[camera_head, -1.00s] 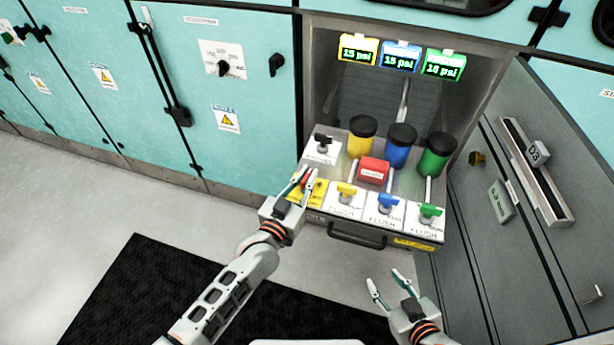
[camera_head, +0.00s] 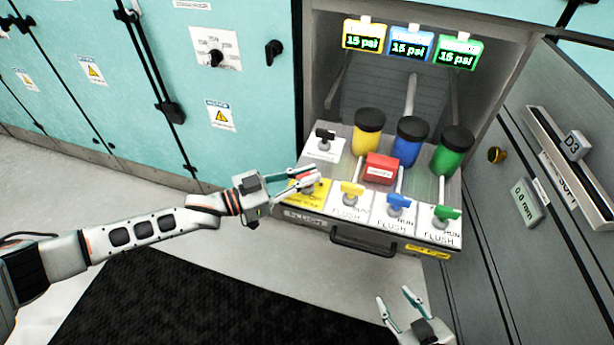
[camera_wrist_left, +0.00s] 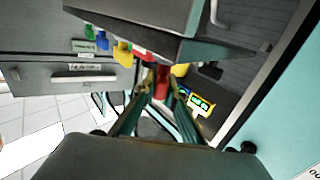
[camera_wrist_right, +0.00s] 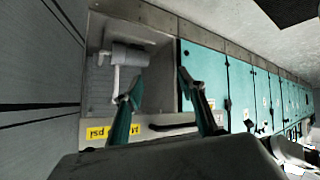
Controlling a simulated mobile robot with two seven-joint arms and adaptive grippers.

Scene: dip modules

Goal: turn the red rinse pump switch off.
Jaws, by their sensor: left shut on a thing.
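The red rinse pump switch (camera_head: 306,179) stands on a yellow label plate (camera_head: 309,196) at the front left of the pulled-out drawer. My left gripper (camera_head: 317,180) reaches in from the left and is shut on the red switch, with a finger on each side. The fingers partly hide the switch, so its exact angle is hard to read. In the left wrist view, red (camera_wrist_left: 162,82) shows between the fingertips (camera_wrist_left: 160,72). My right gripper (camera_head: 393,296) is open and empty, low in front of the drawer.
Yellow (camera_head: 351,189), blue (camera_head: 398,202) and green (camera_head: 445,213) flush switches stand right of the red one. A black switch (camera_head: 324,137) and a red box (camera_head: 381,168) sit behind. Three capped bottles stand behind them. An open door (camera_head: 520,190) bounds the right side.

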